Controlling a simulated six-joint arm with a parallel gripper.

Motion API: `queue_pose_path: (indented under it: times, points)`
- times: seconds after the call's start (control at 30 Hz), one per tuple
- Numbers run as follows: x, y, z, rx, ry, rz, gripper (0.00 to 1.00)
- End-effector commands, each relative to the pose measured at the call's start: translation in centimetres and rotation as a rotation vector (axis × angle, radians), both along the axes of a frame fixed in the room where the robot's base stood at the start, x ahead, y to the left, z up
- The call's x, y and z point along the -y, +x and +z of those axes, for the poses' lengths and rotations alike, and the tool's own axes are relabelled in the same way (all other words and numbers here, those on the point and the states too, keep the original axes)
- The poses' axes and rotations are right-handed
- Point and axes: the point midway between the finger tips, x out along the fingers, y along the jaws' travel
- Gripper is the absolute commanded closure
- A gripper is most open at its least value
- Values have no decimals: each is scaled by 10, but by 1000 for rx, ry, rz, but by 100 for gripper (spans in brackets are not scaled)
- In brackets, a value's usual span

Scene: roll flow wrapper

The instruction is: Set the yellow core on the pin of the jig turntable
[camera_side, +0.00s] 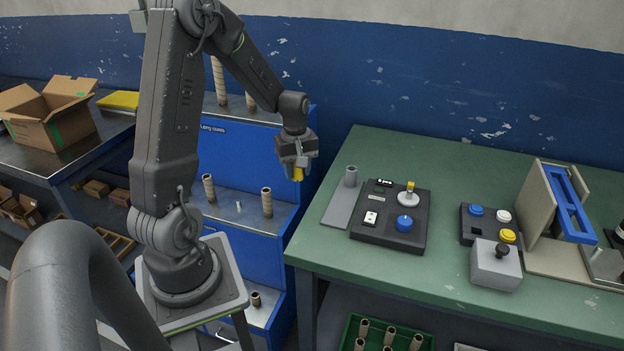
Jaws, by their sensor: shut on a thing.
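My gripper (297,166) hangs fingers down in front of the blue rack, left of the green table. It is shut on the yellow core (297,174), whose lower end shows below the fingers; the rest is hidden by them. On the green table, a black panel (364,236) carries a pale round disc (408,202) with a short yellow-topped post standing on it. This may be the jig turntable and its pin, but I cannot tell for sure. My gripper is to its left and apart from it.
The panel also has a blue round knob (404,223). Left of it, a grey cylinder (351,176) stands on a grey plate (341,205). Right are a button box (477,226), a joystick box (496,268) and a blue frame (568,205). Tan tubes (267,202) stand on the rack.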

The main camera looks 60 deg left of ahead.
Motion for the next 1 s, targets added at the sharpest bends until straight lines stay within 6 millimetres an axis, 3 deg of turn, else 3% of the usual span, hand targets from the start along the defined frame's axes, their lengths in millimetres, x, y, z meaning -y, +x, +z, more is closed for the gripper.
queue_pose_path:
  times: [0.17,0.37,0.57,0.7,0.8,1.0]
  points:
    - [-6,22,7,2,2,-112,85]
    - [0,95,13,3,1,-436,85]
    - [27,172,17,1,-1,-804,85]
    - [57,218,18,0,-2,-1055,85]
    - [80,243,19,0,-2,-1212,85]
    - [113,271,20,1,0,-1418,85]
